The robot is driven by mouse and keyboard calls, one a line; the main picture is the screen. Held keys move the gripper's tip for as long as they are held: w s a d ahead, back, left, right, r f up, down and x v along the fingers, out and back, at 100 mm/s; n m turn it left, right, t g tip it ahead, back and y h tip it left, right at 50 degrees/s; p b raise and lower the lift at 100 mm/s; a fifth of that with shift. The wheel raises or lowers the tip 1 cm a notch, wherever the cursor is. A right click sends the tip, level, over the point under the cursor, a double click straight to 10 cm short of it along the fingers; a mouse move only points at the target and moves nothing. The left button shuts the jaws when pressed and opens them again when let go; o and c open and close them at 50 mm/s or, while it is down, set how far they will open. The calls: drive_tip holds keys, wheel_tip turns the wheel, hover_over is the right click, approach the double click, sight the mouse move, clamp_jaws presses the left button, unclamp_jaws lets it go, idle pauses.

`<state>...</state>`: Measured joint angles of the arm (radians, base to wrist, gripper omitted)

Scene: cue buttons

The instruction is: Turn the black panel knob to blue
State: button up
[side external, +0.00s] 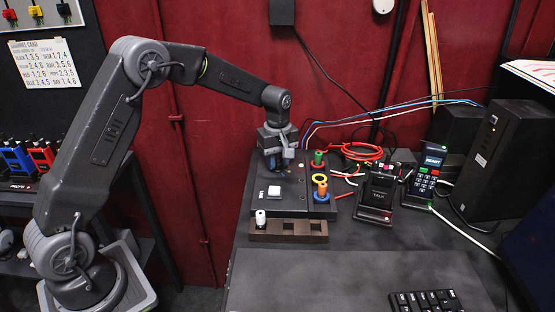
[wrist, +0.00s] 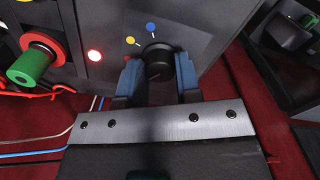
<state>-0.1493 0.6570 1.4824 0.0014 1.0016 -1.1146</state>
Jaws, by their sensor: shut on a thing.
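The black knob (wrist: 158,60) sits on the dark panel (wrist: 205,30) in the wrist view. My gripper (wrist: 158,78) is shut on it, with one blue-grey finger on each side. A blue dot (wrist: 151,27) lies just above the knob, and a yellow dot (wrist: 130,41) lies to its upper left. A small red mark shows beside the left finger, partly hidden. I cannot clearly tell which dot the knob points to. In the side external view my gripper (side external: 282,158) is down at the back of the black panel box (side external: 258,211) and hides the knob.
A lit lamp (wrist: 95,56) is left of the knob. A white button (side external: 274,191) and a white cylinder (side external: 260,217) are nearer the front. Cables lie behind.

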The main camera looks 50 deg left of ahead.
drive_tip(key=m, duration=1.1)
drive_tip(key=shift+m, duration=0.3)
drive_tip(key=m, duration=1)
drive_tip(key=shift+m, duration=0.4)
drive_tip(key=o, duration=0.9)
drive_tip(key=shift+o, duration=0.2)
